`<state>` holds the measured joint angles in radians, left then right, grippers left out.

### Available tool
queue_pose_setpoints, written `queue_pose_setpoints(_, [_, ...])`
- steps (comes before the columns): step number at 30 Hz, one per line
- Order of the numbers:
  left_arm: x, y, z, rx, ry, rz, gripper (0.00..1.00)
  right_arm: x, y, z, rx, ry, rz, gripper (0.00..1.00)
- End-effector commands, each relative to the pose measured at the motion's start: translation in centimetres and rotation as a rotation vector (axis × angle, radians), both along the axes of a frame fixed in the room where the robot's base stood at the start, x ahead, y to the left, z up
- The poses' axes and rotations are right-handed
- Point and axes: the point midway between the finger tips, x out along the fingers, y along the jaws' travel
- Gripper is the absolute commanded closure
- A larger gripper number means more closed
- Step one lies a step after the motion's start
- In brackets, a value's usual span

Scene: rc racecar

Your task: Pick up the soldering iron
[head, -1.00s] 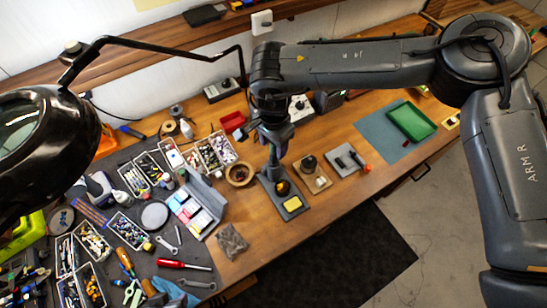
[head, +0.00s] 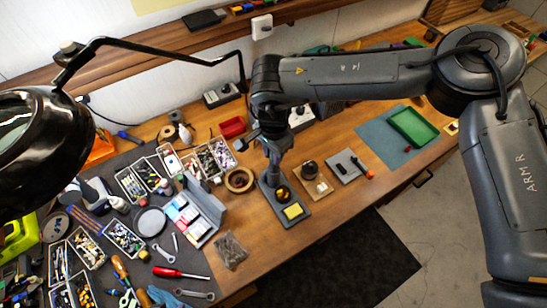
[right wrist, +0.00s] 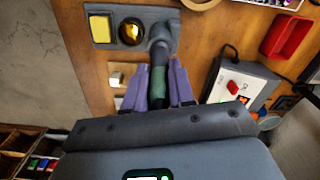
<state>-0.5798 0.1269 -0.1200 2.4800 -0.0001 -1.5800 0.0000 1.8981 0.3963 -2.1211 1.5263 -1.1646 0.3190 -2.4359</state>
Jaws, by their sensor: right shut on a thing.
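The soldering iron (right wrist: 158,85) has a dark green handle and stands in the holder of its dark stand (right wrist: 168,16). The stand also shows in the head view (head: 273,203), with a yellow sponge (right wrist: 101,29) and a round brass cleaner (right wrist: 131,31) on it. My right gripper (head: 274,150) is above the stand. In the right wrist view its purple fingers (right wrist: 158,82) are shut on the handle from both sides. The tip of the iron is hidden in the holder. My left gripper is not in view.
A grey control box (right wrist: 240,84) with a red switch and a red tray (right wrist: 292,36) are close to the gripper. A wooden ring-shaped dish (head: 239,180) and parts trays are to the left. A small block holder (head: 313,188) is to the right.

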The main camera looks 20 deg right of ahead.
Motion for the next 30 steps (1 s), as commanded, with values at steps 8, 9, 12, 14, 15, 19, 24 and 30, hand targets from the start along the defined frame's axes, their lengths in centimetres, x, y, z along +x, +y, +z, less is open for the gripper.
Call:
queue_pose_setpoints(8, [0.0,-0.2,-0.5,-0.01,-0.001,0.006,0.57,0.1,0.0,1.4,0.001,-0.004,0.0,1.0])
queue_pose_setpoints(9, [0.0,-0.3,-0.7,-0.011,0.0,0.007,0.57,0.1,0.0,2.0,0.002,-0.004,-0.001,1.0])
queue_pose_setpoints(12, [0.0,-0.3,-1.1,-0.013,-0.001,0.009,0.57,0.2,0.0,3.6,0.001,-0.006,-0.001,1.0])
queue_pose_setpoints(14, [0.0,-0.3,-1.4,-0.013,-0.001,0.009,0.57,0.1,0.0,4.7,0.002,-0.005,0.0,1.0])
queue_pose_setpoints(15, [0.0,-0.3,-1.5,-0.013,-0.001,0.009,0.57,0.1,0.0,5.4,0.002,-0.005,0.0,1.0])
queue_pose_setpoints(19, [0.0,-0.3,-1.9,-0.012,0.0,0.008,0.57,0.1,0.0,7.5,0.002,-0.004,-0.001,1.0])
queue_pose_setpoints(24, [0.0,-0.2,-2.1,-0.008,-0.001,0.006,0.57,0.1,0.0,9.3,0.0,-0.002,0.0,1.0])
queue_pose_setpoints(30, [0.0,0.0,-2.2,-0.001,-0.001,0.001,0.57,0.0,0.0,10.1,0.001,-0.001,0.001,1.0])
